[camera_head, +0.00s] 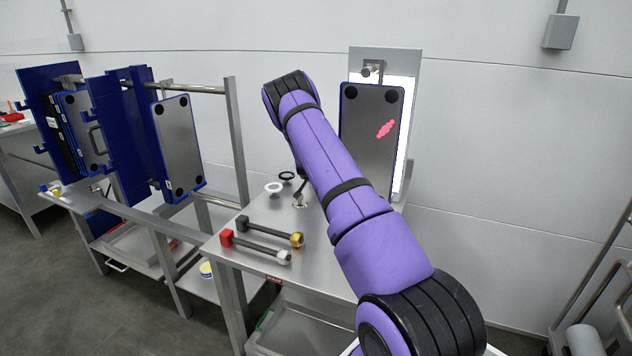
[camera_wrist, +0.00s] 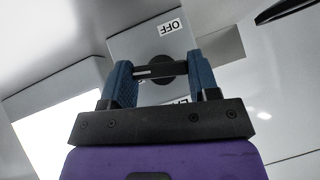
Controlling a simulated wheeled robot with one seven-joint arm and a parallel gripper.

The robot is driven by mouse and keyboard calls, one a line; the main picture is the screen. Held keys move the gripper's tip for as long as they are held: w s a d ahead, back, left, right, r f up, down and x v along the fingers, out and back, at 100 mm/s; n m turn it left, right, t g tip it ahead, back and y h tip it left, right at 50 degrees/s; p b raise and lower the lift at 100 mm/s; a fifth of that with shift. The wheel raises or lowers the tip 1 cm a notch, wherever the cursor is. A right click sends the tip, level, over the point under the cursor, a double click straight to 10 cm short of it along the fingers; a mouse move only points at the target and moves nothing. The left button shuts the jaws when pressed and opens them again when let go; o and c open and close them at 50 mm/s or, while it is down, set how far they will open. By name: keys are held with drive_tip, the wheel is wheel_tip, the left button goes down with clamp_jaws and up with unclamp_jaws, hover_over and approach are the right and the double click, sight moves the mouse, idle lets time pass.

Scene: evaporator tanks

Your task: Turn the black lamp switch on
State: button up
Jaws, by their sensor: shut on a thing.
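In the wrist view a round black switch (camera_wrist: 161,66) sits on a grey box face (camera_wrist: 128,46). My gripper (camera_wrist: 155,71) has its two blue fingers on either side of the switch's bar and is shut on it. The bar lies almost level across the picture between the fingertips. An "OFF" label (camera_wrist: 171,27) shows upside down above the switch. A second label below it is mostly hidden by my gripper. In the head view my arm hides the gripper and the switch.
In the head view a grey board (camera_head: 368,135) with a pink mark hangs before a bright white panel. Two bolt-like tools (camera_head: 262,250) lie on the steel table (camera_head: 235,213). Blue racks (camera_head: 125,140) with boards stand at left.

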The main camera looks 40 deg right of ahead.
drive_tip(key=shift+w+n+g+h, duration=0.15)
drive_tip(key=shift+n+g+h, duration=0.15)
drive_tip(key=shift+n+g, duration=0.3)
drive_tip(key=shift+g, duration=0.3)
drive_tip(key=o, duration=0.9)
drive_tip(key=shift+a, duration=0.1)
drive_tip(key=v, duration=1)
drive_tip(key=shift+a+r, duration=0.25)
drive_tip(key=shift+r, duration=0.05)
drive_tip(key=shift+a, duration=0.1)
